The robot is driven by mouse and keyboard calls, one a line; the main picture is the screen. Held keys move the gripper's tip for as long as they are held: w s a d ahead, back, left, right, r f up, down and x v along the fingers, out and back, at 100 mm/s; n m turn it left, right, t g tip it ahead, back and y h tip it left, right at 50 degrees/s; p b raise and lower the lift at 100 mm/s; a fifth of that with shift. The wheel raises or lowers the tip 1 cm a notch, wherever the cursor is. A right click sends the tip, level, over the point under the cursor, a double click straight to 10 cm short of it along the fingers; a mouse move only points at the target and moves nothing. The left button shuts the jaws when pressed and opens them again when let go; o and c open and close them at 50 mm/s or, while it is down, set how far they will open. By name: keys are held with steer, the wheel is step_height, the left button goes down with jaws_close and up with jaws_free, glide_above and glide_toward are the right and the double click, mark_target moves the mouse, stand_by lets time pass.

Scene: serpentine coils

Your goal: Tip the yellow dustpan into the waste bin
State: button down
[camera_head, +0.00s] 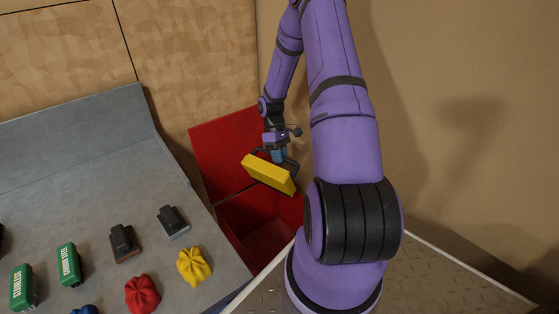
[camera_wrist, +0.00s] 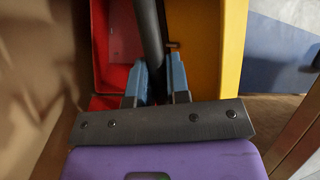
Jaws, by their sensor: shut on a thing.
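The yellow dustpan (camera_head: 269,174) hangs from my gripper (camera_head: 279,156) in the head view, above the opening of the red waste bin (camera_head: 262,226). The dustpan is tilted, and its inside cannot be seen. In the wrist view my gripper's blue fingers (camera_wrist: 156,82) are shut on a dark handle (camera_wrist: 151,35), with the yellow dustpan (camera_wrist: 215,50) to its right. The red bin (camera_wrist: 106,50) shows at the left of the handle. The bin's red lid or back panel (camera_head: 220,145) stands up behind it.
A grey bench (camera_head: 90,180) at the left holds green boxes (camera_head: 68,265), dark blocks (camera_head: 124,243), a red bundle (camera_head: 142,293) and a yellow bundle (camera_head: 194,266). A tan wall (camera_head: 450,120) stands close at the right. A metal plate (camera_head: 440,280) lies at lower right.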

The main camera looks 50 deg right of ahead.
steer(key=shift+r, duration=2.2)
